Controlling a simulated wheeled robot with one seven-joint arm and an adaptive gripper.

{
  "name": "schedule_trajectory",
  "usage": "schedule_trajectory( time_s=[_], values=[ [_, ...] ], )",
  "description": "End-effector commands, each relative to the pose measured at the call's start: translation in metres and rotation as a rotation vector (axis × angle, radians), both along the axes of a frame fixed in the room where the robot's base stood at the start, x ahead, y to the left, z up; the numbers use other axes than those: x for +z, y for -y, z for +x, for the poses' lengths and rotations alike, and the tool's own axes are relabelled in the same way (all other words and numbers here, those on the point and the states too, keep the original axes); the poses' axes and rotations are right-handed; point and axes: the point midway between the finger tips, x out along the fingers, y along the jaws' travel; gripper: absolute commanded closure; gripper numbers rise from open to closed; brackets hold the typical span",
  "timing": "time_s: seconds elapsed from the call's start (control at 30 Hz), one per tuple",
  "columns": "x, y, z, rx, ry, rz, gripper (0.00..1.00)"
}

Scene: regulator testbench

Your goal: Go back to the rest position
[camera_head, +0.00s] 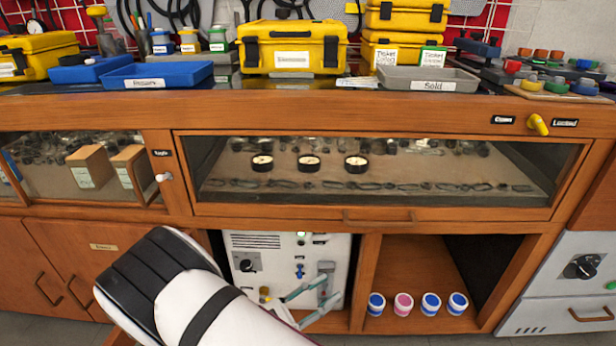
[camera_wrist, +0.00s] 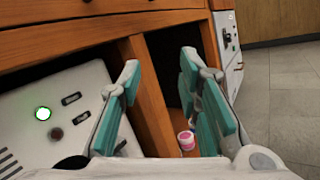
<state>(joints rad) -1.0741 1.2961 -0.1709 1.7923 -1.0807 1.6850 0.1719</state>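My gripper (camera_head: 314,297) is in front of the lower bench, before the white control box (camera_head: 262,246). In the wrist view my gripper (camera_wrist: 165,95) has its two teal fingers spread apart with nothing between them. It is open and empty. My white arm with a black pad reaches in from the bottom of the head view and hides part of the cabinet front. The white control box also shows at the left of the wrist view (camera_wrist: 50,112), with a lit green light.
Right of the gripper is an open wooden compartment (camera_head: 422,262) with several small blue or pink-lidded jars (camera_head: 404,304). Above is a glass-fronted drawer (camera_head: 380,168). The bench top holds yellow cases (camera_head: 292,47), a blue tray (camera_head: 156,76) and a grey tray (camera_head: 431,79). Floor (camera_wrist: 285,90) is clear at right.

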Motion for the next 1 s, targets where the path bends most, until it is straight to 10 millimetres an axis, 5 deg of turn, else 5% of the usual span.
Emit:
schedule_trajectory(
  time_s=[0.1, 0.47, 1.0],
  values=[
    [0.04, 0.023, 0.0, -0.146, 0.018, 0.117, 0.69],
    [0.136, 0.096, -0.029, -0.538, 0.082, 0.465, 0.69],
    [0.231, 0.173, -0.131, -0.99, 0.263, 1.026, 0.69]
  ],
)
